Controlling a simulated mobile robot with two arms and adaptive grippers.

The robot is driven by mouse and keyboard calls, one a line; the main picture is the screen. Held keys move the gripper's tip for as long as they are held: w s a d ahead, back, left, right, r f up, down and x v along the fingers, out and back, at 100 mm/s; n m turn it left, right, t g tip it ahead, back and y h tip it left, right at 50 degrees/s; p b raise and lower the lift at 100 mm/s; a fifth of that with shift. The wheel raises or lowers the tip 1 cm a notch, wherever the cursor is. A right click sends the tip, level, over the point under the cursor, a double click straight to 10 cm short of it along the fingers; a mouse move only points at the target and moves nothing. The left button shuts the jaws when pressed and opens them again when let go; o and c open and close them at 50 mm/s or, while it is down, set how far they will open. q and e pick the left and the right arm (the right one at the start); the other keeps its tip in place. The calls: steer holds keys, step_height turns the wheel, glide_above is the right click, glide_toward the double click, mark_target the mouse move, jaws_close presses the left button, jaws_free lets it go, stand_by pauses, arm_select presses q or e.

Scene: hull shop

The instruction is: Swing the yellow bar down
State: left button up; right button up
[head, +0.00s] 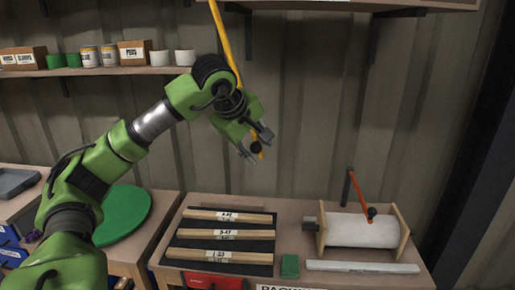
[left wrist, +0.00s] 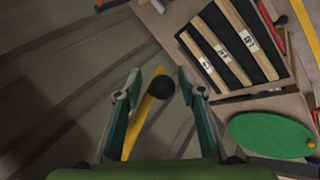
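The yellow bar (head: 226,45) hangs down from the top edge of the head view, slightly tilted, with a black knob (head: 256,148) near its lower end. My left gripper (head: 258,144) is at this lower end, in front of the wall. In the left wrist view the bar (left wrist: 141,128) and the black knob (left wrist: 161,88) lie between the two fingers of the left gripper (left wrist: 158,78). The fingers are apart, with gaps on both sides of the knob. Part of the bar is hidden behind my left arm in the head view. My right gripper is not in view.
Below stands a bench with a dark tray (head: 226,257) of labelled wooden strips, a green block (head: 290,266) and a white roll (head: 362,231) with an orange lever (head: 360,194). A green disc (head: 122,215) lies at left. A shelf (head: 110,71) holds cups and boxes.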

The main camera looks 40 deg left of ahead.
arm_select(q)
steer(key=v, duration=1.2)
steer(key=shift+d, duration=0.1)
